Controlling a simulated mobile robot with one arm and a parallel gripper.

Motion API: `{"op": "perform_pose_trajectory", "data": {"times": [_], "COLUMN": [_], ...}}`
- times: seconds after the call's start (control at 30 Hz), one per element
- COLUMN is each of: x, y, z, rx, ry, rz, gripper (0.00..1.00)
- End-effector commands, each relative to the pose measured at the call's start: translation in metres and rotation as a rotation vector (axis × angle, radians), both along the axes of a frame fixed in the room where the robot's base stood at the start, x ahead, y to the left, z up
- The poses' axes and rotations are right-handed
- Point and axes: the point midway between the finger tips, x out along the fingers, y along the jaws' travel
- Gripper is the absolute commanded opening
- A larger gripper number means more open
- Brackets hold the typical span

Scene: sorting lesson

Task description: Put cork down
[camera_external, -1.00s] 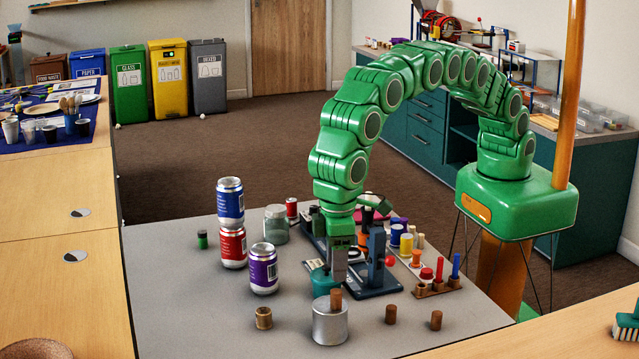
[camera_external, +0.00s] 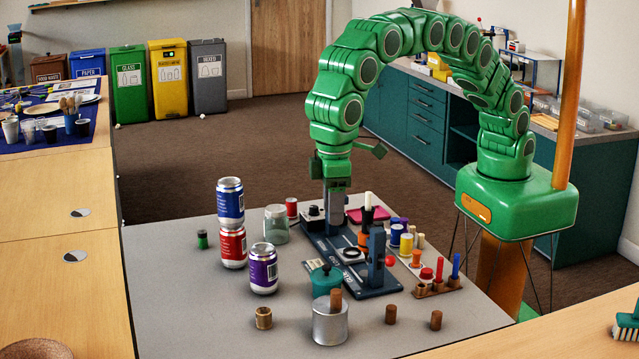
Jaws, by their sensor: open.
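A brown cork (camera_external: 336,300) stands upright at the top of a silver metal cylinder (camera_external: 330,326) near the front of the grey table. I cannot tell how deep it sits. Other brown cork-like pieces stand on the table: one (camera_external: 264,318) to the left, and two to the right, (camera_external: 390,314) and (camera_external: 436,320). My gripper (camera_external: 338,221) points down, above and behind the cylinder, clear of the cork. It is open with nothing seen in it, though its fingers overlap in this view.
A dark blue device (camera_external: 385,287) and a teal lidded pot (camera_external: 325,281) stand just behind the cylinder. Stacked cans (camera_external: 232,247), a purple can (camera_external: 264,270) and a glass jar (camera_external: 276,224) stand left. Coloured spools and pegs (camera_external: 438,284) stand right. The front left table is clear.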

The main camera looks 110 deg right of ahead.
Motion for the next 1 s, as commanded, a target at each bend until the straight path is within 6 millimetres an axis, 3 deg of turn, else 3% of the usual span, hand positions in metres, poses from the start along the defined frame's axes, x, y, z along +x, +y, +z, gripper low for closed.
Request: {"op": "perform_pose_trajectory", "data": {"times": [0.2, 0.57, 1.0], "x": [-0.023, -0.078, -0.169], "y": [-0.054, -0.134, -0.217], "z": [0.036, 0.079, 0.114], "rx": [-0.013, -0.028, -0.027], "ry": [0.005, 0.028, 0.061], "rz": [0.003, 0.014, 0.037], "gripper": [0.48, 0.48, 0.48]}}
